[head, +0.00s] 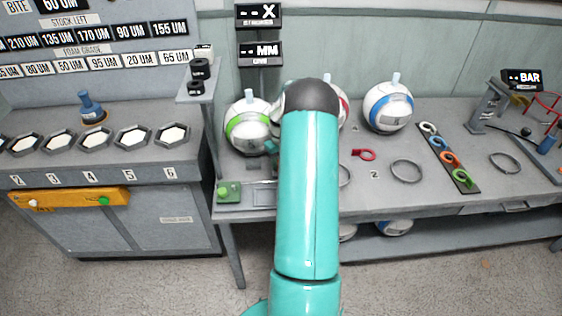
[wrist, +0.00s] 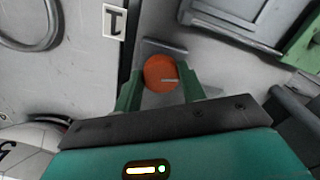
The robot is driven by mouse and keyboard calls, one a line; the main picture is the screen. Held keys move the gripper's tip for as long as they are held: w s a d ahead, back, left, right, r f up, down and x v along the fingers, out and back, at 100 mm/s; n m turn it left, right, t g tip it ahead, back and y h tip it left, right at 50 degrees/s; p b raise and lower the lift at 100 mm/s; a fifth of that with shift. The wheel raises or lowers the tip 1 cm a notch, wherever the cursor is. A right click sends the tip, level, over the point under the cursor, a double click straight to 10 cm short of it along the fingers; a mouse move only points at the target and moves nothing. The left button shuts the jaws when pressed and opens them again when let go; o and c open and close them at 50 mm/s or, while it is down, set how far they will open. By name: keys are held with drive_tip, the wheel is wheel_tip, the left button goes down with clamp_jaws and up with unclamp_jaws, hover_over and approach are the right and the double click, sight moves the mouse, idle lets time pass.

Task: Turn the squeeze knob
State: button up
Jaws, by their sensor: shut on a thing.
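The squeeze knob is a round orange knob (wrist: 158,69) with a short pale line on its face, in the middle of the wrist view. My gripper (wrist: 160,87) has its two green fingers on either side of the knob and is shut on it. In the head view, my teal arm covers the knob and most of my gripper. The pale line lies roughly level in the wrist picture.
A ball with a green band (head: 247,127) and one with a blue band (head: 387,107) stand on the bench. A plate marked 1 (wrist: 114,22) is left of the knob. A green box (head: 229,190) sits at the bench's front left. Metal rings (head: 407,170) lie at right.

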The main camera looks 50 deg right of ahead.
drive_tip(key=m, duration=0.5)
drive_tip(key=shift+w+a, duration=0.1)
drive_tip(key=shift+m, duration=2.3)
drive_tip(key=o, duration=1)
drive_tip(key=shift+c, duration=0.2)
wheel_tip(320, 180, up, 14)
